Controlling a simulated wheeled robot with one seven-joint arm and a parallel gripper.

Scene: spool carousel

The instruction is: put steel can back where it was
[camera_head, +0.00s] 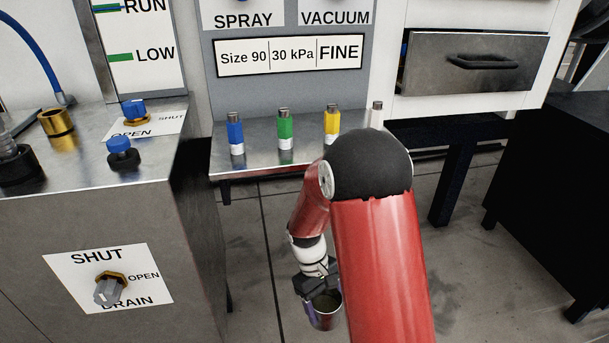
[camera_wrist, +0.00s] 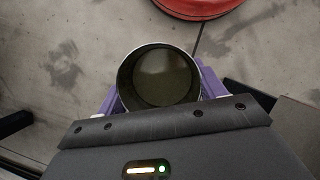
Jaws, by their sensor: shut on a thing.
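The steel can (camera_head: 326,309) is an open-topped round can, held upright low in front of the benches, over the floor. In the wrist view I look down into its round mouth (camera_wrist: 158,78); the inside is dark, with something dull olive at the bottom that I cannot name. My gripper (camera_head: 318,290) is shut on the can, with a purple finger on each side of it in the wrist view (camera_wrist: 160,90). My red arm hides part of the scene to the right of the can.
A steel shelf (camera_head: 260,160) carries blue (camera_head: 236,134), green (camera_head: 285,130) and yellow (camera_head: 331,122) labelled cylinders and a pale one behind my arm. A steel cabinet (camera_head: 90,240) with a drain valve (camera_head: 108,288) stands left. A drawer (camera_head: 475,65) is upper right. Bare floor (camera_head: 260,260) lies below.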

